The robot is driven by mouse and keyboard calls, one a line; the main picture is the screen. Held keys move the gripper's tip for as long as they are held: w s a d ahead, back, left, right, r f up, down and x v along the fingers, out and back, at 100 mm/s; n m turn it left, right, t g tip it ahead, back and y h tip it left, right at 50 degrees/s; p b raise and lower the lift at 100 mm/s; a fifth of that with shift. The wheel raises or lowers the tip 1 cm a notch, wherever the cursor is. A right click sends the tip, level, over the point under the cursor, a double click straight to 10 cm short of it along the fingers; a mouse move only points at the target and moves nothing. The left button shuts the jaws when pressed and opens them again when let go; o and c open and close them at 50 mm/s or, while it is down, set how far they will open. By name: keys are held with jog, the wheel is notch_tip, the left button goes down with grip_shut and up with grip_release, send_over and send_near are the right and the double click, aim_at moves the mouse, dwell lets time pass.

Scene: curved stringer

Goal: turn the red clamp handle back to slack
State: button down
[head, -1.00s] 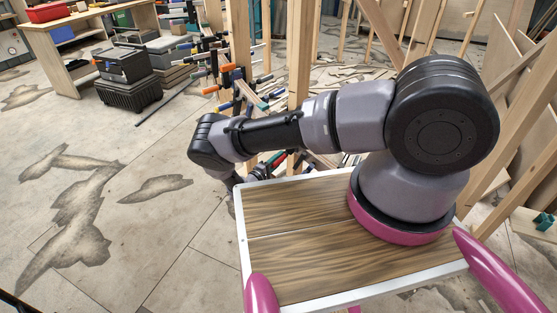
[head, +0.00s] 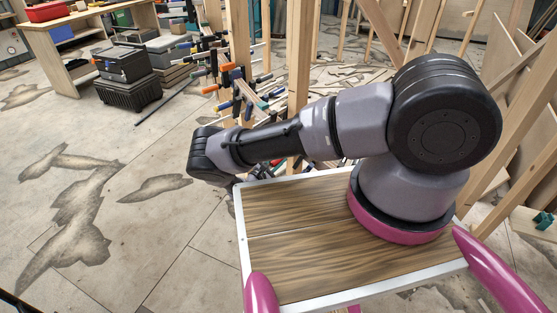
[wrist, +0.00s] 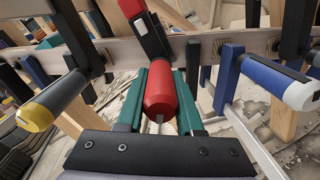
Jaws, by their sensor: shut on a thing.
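In the wrist view the red clamp handle (wrist: 160,95) points toward the camera between the two green fingers of my gripper (wrist: 163,78). The fingers are shut on it, one on each side. The black and red clamp body (wrist: 151,34) runs up behind the handle at the pale wooden stringer (wrist: 118,52). In the head view my arm hides the held handle and most of my gripper.
Wooden posts (head: 300,60) stand beside the clamps. Open floor (head: 160,235) lies at left.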

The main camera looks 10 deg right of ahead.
jog(key=shift+n, duration=1.7)
jog(key=c, duration=0.5)
grip_release()
jog(key=shift+c, duration=0.2)
jog(key=shift+s, duration=0.1)
